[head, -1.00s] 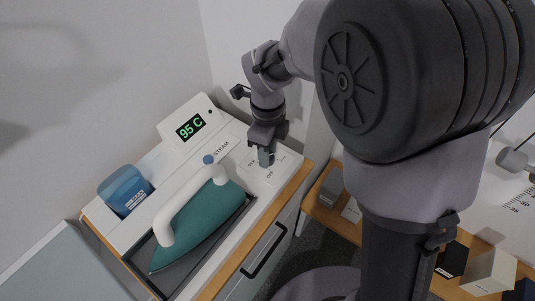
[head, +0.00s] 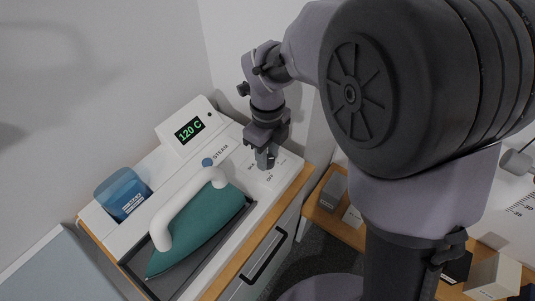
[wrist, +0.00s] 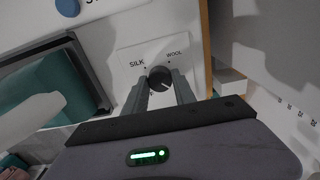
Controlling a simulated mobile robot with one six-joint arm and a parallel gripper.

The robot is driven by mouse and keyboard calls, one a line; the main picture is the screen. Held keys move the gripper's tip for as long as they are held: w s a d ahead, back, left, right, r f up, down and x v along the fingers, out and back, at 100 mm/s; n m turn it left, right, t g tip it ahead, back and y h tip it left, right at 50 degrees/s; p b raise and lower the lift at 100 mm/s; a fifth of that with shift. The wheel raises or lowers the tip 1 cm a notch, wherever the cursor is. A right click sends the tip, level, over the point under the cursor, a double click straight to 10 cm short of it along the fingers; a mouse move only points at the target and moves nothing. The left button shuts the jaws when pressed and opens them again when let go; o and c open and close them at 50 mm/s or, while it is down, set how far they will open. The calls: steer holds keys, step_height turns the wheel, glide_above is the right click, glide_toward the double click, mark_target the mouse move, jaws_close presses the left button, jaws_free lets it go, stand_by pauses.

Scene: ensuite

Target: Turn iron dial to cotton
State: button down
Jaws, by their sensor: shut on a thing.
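The dial (wrist: 159,77) is a small dark round knob on the white panel (wrist: 125,57) of the ironing station. SILK and WOOL are printed beside it in the wrist view; no cotton label is readable. A small light mark shows on the knob, but I cannot tell which setting it points to. My gripper (head: 265,162) reaches down onto the panel, its two fingers shut on the dial. The display (head: 189,130) reads 120 C in green. The teal iron (head: 199,233) with its white handle rests in its dark tray, left of my gripper.
A blue water tank (head: 122,193) stands at the station's back left. A blue STEAM button (head: 208,162) is left of the dial. A drawer handle (head: 265,257) is on the front. A wooden shelf with small boxes (head: 490,277) lies to the right.

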steer(key=c, duration=1)
jaws_free()
step_height(320, 180, up, 17)
steer(key=p, duration=0.7)
steer(key=shift+r, duration=0.2)
steer(key=s+d+n+t, duration=0.2)
steer(key=s+d+n, duration=0.1)
steer(key=s+n, duration=0.2)
steer(key=s+d+r+n+t+y, duration=0.1)
steer(key=s+d+n+t, duration=0.1)
steer(key=s+n, duration=0.4)
steer(key=s+d+n+t+y+b, duration=0.1)
steer(key=s+d+n, duration=0.2)
steer(key=s+n, duration=0.3)
steer(key=shift+s+d+r+n+t, duration=0.1)
steer(key=shift+n+t, duration=0.05)
steer(key=shift+n, duration=0.6)
steer(key=shift+s+d+r+n+t, duration=0.1)
steer(key=shift+n, duration=0.6)
steer(key=shift+d+r+n+t, duration=0.1)
steer(key=shift+n+t, duration=0.05)
steer(key=shift+n, duration=0.6)
